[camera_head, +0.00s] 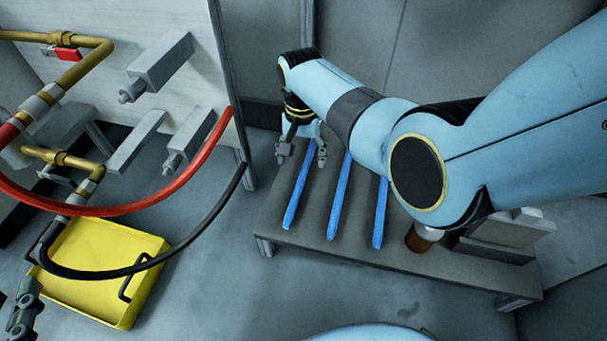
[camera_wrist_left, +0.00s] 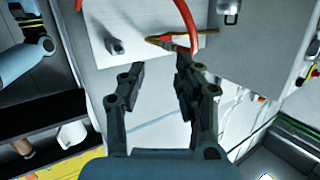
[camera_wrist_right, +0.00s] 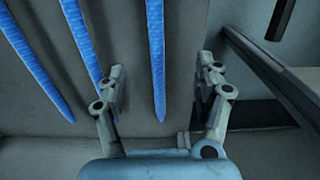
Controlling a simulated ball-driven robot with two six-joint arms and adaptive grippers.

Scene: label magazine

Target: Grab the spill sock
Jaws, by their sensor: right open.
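Three long blue spill socks lie side by side on a low grey bench: the left one (camera_head: 300,186), the middle one (camera_head: 339,200) and the right one (camera_head: 380,215). My right gripper (camera_head: 302,150) is open above the far end of the left sock. In the right wrist view a sock (camera_wrist_right: 156,50) runs between the open fingers (camera_wrist_right: 161,75), apparently below them and not gripped. Two more socks lie to its left there. My left gripper (camera_wrist_left: 155,78) is open and empty, facing a pale board; part of it shows at the head view's lower left edge.
The bench (camera_head: 270,225) also carries a brown-and-white container (camera_head: 420,237) and grey blocks (camera_head: 500,232) at right. A yellow tray (camera_head: 95,302), a red hose (camera_head: 130,210), a black hose (camera_head: 205,225) and brass pipes (camera_head: 85,62) occupy the left side.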

